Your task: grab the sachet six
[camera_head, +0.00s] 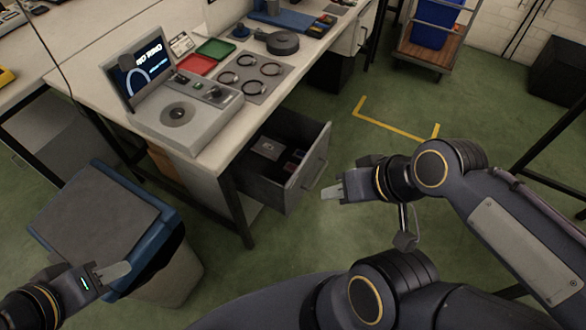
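No item can be made out for certain as sachet six. An open drawer (262,185) under the workbench holds a small pale flat item (267,149) and a few small red, blue and grey items (294,161); they are too small to read. My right gripper (343,177) is right of the drawer's front, apart from it, with its fingers spread and nothing between them. My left gripper (93,267) is at the lower left, in front of the lidded bin, with its fingers apart and empty.
The workbench (310,62) carries a console with a screen (170,95), red (197,64) and green (215,48) trays, a plate with several rings (250,75) and a dark round device (282,42). A blue-rimmed bin (95,215) stands at left. Green floor is clear beyond my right gripper.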

